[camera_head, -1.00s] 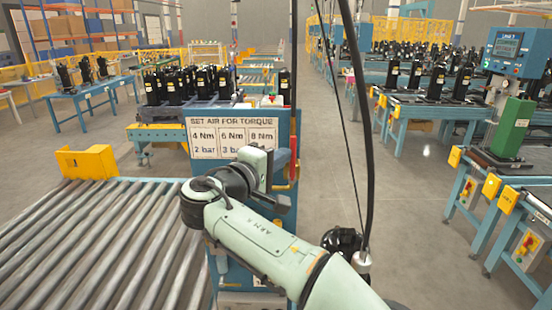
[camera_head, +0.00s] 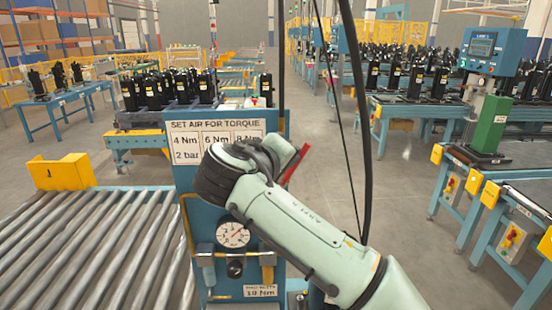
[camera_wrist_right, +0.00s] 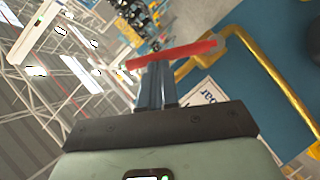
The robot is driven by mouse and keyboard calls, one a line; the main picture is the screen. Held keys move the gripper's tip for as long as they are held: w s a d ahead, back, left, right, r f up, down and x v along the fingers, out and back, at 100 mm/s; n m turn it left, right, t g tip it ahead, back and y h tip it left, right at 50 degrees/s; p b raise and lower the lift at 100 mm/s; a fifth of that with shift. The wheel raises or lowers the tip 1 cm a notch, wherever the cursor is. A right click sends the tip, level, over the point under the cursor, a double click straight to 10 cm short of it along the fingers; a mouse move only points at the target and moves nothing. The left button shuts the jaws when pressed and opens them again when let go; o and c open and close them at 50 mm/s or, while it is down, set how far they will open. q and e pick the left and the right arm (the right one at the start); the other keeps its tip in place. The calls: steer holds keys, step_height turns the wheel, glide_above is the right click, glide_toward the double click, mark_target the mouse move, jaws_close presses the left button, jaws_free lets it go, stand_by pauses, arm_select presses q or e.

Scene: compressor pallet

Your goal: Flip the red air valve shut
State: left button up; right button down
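The red air valve (camera_head: 296,164) is a red lever at the right edge of the blue panel. In the head view it slants, upper end to the right, partly hidden by my right gripper and wrist. In the right wrist view, the red lever (camera_wrist_right: 170,53) lies across the tips of my right gripper (camera_wrist_right: 155,66). Its two fingers are close together with the lever against or just beyond their tips, not visibly between them. Contact is not certain. A yellow pipe (camera_wrist_right: 268,68) meets the lever's right end. My left gripper is not in view.
The blue panel (camera_head: 185,189) carries a torque sign (camera_head: 185,139), partly covered by my arm, and a round gauge (camera_head: 233,235). A roller conveyor (camera_head: 90,245) is on the left. A black hose (camera_head: 366,130) hangs in front. Open floor lies to the right.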

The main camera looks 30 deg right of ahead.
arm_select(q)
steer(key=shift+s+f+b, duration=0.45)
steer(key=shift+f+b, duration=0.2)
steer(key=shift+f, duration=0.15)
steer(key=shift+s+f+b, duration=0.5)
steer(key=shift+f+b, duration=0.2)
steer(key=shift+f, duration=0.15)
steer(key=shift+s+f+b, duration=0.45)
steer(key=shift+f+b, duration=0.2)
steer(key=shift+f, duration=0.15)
arm_select(e)
steer(key=s+d+f+m+t+y, duration=0.2)
steer(key=s+d+f+m+y, duration=0.1)
steer(key=d+f+m+y, duration=0.1)
steer(key=shift+d+f+m+t+y, duration=0.3)
steer(key=shift+d+m+y, duration=0.25)
steer(key=shift+m+y, duration=0.85)
steer(key=shift+r, duration=0.1)
